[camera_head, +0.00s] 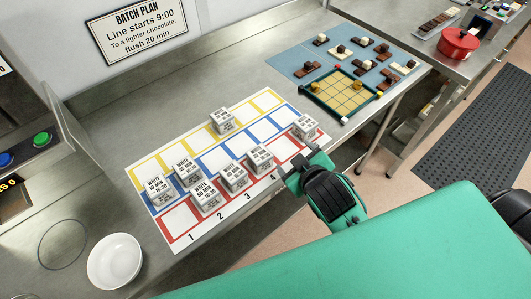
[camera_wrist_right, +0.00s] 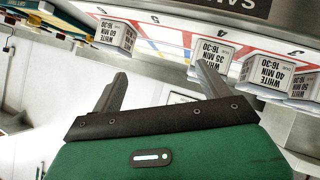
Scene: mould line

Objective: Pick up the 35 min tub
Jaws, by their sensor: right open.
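The 35 min tub (camera_head: 260,158) is a small white cube-like tub with a printed label. It stands upright on the coloured grid mat, near column 4. In the right wrist view its label, WHITE 35 MIN 16:30 (camera_wrist_right: 212,54), shows just past the tip of one finger. My right gripper (camera_head: 299,161) is open and empty, to the right of the tub at the mat's front edge. In the right wrist view its two spread fingers (camera_wrist_right: 162,75) have nothing between them. Whether a finger touches the tub cannot be told. My left gripper is out of view.
The 40 min tub (camera_wrist_right: 269,74) stands close beside it, with more tubs beyond. The 60 min tub (camera_head: 305,127) stands right of it on the mat (camera_head: 181,218).

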